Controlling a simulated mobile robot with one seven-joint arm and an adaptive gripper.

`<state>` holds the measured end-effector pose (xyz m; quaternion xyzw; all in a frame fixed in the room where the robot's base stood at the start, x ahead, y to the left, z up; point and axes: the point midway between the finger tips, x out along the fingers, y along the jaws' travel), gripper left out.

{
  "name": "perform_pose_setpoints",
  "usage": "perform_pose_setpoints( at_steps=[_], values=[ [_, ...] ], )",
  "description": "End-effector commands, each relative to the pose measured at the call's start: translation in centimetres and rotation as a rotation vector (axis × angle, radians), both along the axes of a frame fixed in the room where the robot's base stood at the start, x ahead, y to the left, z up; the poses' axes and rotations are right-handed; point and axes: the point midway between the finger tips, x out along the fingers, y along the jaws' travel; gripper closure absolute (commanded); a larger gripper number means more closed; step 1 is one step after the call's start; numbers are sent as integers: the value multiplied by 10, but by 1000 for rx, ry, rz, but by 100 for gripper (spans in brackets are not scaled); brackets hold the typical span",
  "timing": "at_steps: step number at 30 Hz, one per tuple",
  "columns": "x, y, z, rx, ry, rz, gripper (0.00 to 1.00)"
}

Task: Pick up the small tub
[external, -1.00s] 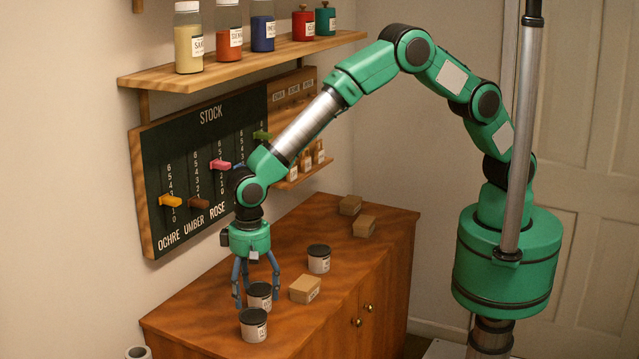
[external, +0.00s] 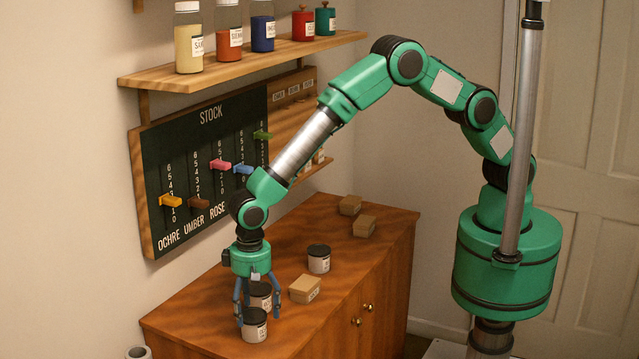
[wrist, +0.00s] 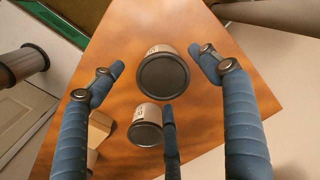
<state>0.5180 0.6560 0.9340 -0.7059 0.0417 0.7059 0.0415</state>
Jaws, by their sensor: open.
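Similar pale tubs with dark lids stand upright on the cabinet. The front tub (external: 254,329) and the tub just behind it (external: 261,301) are close together; I cannot tell which is called small. My gripper (external: 258,310) points down, its blue fingers spread low around these two. In the wrist view, one tub's dark lid (wrist: 163,78) lies between the two side fingertips (wrist: 160,75), with visible gaps on both sides. Another tub (wrist: 145,132) is lower, beside the third finger, which partly overlaps it. The gripper holds nothing.
A third dark-lidded tub (external: 319,260) stands farther back. A brown box (external: 304,291) is close to the right of the gripper. Two more boxes (external: 364,226) (external: 350,205) are at the back. The stock board (external: 205,180) and bottle shelf (external: 240,62) are on the wall.

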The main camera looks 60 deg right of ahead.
Motion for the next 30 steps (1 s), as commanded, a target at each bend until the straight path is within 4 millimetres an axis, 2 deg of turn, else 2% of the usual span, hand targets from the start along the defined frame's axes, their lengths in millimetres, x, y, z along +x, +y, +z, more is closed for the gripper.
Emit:
perform_pose_setpoints(
  at_steps=[3,7,24,25,30],
  values=[
    [0,0,-15,0,0,0,24],
    [0,0,-24,0,0,0,24],
    [0,0,-25,0,0,0,24],
    [0,0,-25,0,0,0,26],
    [0,0,-25,0,0,0,60]
  ],
)
